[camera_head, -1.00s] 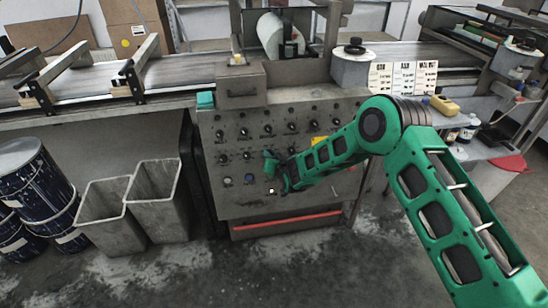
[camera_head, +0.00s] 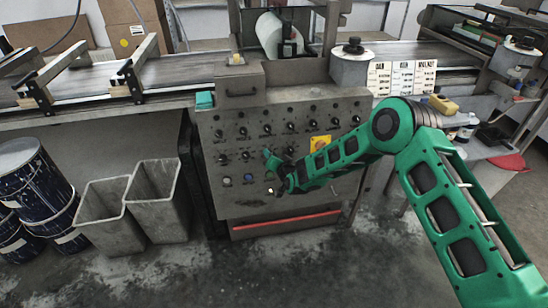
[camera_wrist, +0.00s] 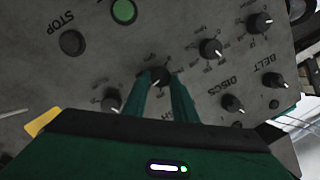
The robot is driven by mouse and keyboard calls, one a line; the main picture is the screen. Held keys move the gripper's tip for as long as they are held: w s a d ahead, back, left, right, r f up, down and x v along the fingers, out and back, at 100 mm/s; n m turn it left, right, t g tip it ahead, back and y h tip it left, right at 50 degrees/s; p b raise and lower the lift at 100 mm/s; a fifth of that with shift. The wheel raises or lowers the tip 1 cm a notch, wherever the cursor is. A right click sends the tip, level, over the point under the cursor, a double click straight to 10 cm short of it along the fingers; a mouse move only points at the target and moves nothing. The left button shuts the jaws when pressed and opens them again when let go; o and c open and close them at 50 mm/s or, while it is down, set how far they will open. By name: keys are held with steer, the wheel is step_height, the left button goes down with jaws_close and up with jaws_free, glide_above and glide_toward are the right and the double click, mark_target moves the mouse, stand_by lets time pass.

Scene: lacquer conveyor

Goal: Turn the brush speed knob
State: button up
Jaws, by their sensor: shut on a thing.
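The grey control panel (camera_head: 235,130) carries rows of small black knobs. In the wrist view, my gripper (camera_wrist: 160,85) has its two green fingers closed on either side of a dark knob (camera_wrist: 159,75) with a pale pointer mark. A label beside this knob is mostly hidden by my gripper; only a final "H" shows, so I cannot read it fully. In the head view, my gripper (camera_head: 271,160) meets the panel's lower middle, and it hides the knob there.
Nearby are a knob (camera_wrist: 210,48) above, another (camera_wrist: 112,101) to the left, and knobs by the DISCS (camera_wrist: 232,103) and BELT (camera_wrist: 273,80) labels. A STOP button (camera_wrist: 72,42) and a green button (camera_wrist: 123,11) are close. Grey bins (camera_head: 157,203) stand left of the panel.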

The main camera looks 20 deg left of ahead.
steer(key=shift+w+d+f, duration=0.25)
steer(key=shift+d, duration=0.2)
steer(key=o, duration=1)
steer(key=shift+o, duration=0.2)
steer(key=shift+s+a+r, duration=0.1)
steer(key=shift+a, duration=0.1)
steer(key=shift+s, duration=0.1)
steer(key=v, duration=1)
steer(key=shift+s+d, duration=0.15)
steer(key=shift+d, duration=0.1)
steer(key=shift+r, duration=0.15)
